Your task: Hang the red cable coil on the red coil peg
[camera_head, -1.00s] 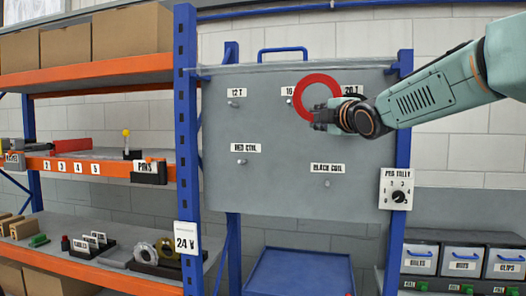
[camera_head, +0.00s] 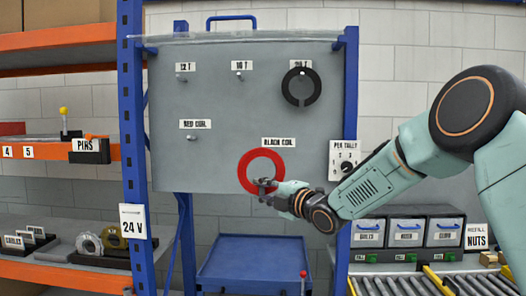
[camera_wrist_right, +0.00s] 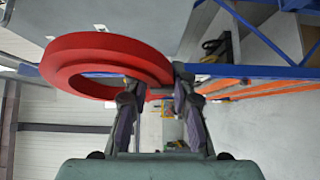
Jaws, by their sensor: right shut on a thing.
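The red cable coil (camera_head: 247,172) is a thick red ring. My right gripper (camera_head: 265,184) is shut on its lower rim and holds it upright in front of the board, below the BLACK COIL label (camera_head: 279,142). In the right wrist view the red coil (camera_wrist_right: 90,43) shows at the tips of the right gripper (camera_wrist_right: 158,88). The red coil peg (camera_head: 190,138) sticks out bare below the RED COIL label (camera_head: 195,124), up and left of the held coil. The black coil peg is not visible; the held coil covers that area. My left gripper is not in view.
The grey board (camera_head: 225,100) also has bare 12 T (camera_head: 180,78) and 16 T (camera_head: 240,76) pegs. A blue post (camera_head: 132,110) stands left of the board. A blue cart (camera_head: 250,265) is below.

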